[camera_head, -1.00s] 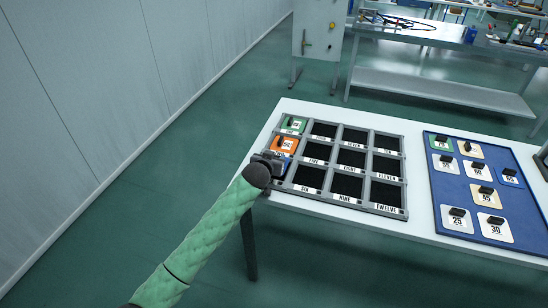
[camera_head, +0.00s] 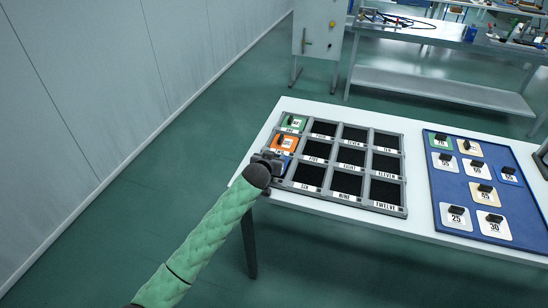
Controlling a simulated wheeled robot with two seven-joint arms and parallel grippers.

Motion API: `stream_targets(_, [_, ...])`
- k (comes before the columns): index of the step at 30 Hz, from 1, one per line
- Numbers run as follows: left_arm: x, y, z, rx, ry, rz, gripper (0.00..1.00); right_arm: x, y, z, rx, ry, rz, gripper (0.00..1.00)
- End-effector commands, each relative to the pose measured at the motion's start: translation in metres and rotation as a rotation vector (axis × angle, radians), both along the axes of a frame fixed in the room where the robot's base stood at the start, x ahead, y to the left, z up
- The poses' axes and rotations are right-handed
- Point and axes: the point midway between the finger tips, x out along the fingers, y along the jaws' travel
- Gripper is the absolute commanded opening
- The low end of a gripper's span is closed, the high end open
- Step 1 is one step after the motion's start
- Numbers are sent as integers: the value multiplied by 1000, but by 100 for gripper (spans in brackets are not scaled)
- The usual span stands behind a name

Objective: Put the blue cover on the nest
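A dark grey frame of nests (camera_head: 407,211) with printed number words lies on the white table. A green cover (camera_head: 299,121) and an orange cover (camera_head: 278,142) sit in the far and middle nests of its left column. My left gripper (camera_head: 281,163) is over the near end of that column. A bit of blue shows at it, but the wrist hides the fingertips and most of that nest, so I cannot tell whether they hold a cover. Another blue cover (camera_head: 510,178) lies on the blue tray at right. My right gripper is not in view.
The blue tray (camera_head: 445,198) holds several numbered covers with black knobs. The other nests (camera_head: 341,182) in the frame look empty. A narrow strip of white table (camera_head: 418,160) separates frame and tray. A steel bench (camera_head: 440,88) stands behind.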

Motion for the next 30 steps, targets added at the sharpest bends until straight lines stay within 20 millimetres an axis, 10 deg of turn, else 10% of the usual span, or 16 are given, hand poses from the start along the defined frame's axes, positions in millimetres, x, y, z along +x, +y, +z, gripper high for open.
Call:
stream_targets(3, [-5, 0, -18, 9, 20, -1, 63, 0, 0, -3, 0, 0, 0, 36])
stream_targets(21, [-17, 3, -4, 7, 22, -2, 63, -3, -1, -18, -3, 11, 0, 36])
stream_targets(30, [-60, 18, 22, 4, 14, -2, 63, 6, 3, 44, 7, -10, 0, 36])
